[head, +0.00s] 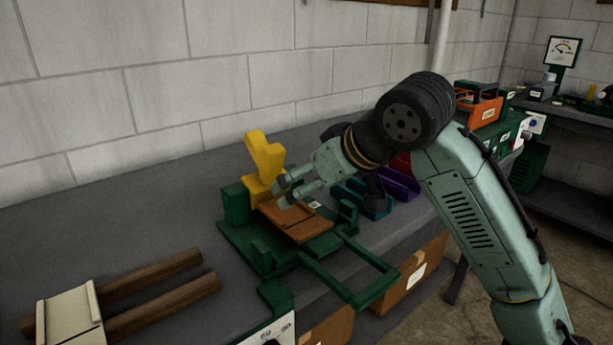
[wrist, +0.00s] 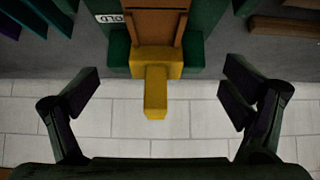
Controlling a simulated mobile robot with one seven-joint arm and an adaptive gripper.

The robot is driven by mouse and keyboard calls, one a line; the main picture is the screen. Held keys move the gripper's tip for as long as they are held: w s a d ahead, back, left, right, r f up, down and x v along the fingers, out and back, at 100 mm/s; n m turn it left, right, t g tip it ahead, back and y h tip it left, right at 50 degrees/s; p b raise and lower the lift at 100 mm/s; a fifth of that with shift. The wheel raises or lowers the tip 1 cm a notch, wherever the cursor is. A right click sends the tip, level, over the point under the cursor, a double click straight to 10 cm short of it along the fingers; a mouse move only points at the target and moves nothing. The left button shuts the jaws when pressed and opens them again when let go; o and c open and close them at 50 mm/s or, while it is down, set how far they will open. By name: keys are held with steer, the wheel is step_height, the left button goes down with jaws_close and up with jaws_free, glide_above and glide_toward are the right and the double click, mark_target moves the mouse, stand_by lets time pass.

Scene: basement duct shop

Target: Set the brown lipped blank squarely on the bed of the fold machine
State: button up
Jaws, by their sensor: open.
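The green fold machine (head: 262,240) stands on the bench, with a yellow upright part (head: 264,158) at its back. The brown lipped blank (head: 300,224) lies on its bed, in front of the yellow part. In the wrist view the blank (wrist: 157,28) runs up to the yellow part (wrist: 157,62), its edges looking roughly parallel to the machine's sides; its far end is cut off. My gripper (head: 281,194) is open and empty, above the blank's yellow-part end. In the wrist view its fingers (wrist: 160,93) are spread wide, apart from the blank.
A cream plate with two brown bars (head: 160,285) lies at the front left. Teal and purple bins (head: 398,182) stand just right of the machine. A green frame (head: 350,268) reaches toward the bench's front edge.

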mark_target(291, 214)
steer(key=shift+s+d+f, duration=0.1)
steer(key=shift+s+d, duration=0.05)
steer(key=shift+d, duration=0.3)
steer(key=p+x, duration=0.2)
steer(key=x, duration=0.8)
steer(key=shift+w+a+f, duration=0.1)
steer(key=shift+w+f, duration=0.1)
steer(key=shift+f, duration=0.15)
steer(key=c, duration=1.3)
steer(key=shift+o, duration=0.2)
